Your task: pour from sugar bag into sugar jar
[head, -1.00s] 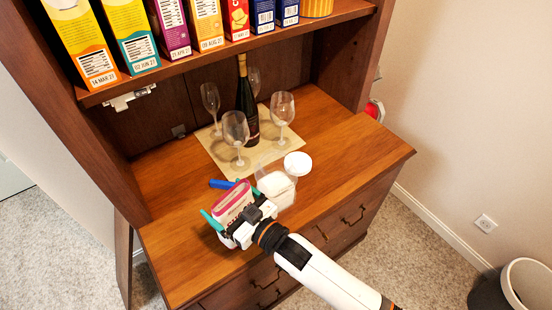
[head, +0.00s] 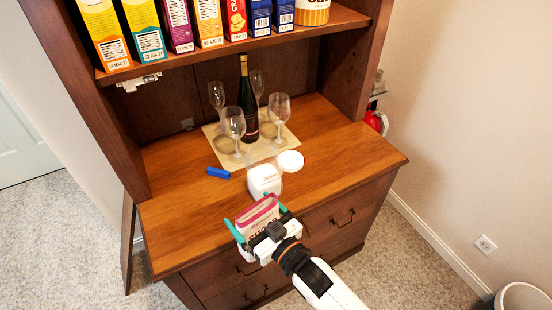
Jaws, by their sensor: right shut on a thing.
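My right gripper (head: 258,221) is shut on the sugar bag (head: 257,213), a pink and white bag with dark lettering. Its teal fingers lie on either side of the bag. The bag looks roughly upright, near the counter's front edge; I cannot tell how high its base is. The sugar jar (head: 264,182) stands on the counter just behind the bag, with white contents showing. A round white lid (head: 290,161) lies behind and right of the jar. My left gripper is not in view.
A blue clip (head: 219,172) lies left of the jar. Behind, a dark bottle (head: 248,105) and several wine glasses stand on a beige mat (head: 261,153). A shelf with boxes (head: 150,40) overhangs the back. The counter (head: 345,150) is clear at the right.

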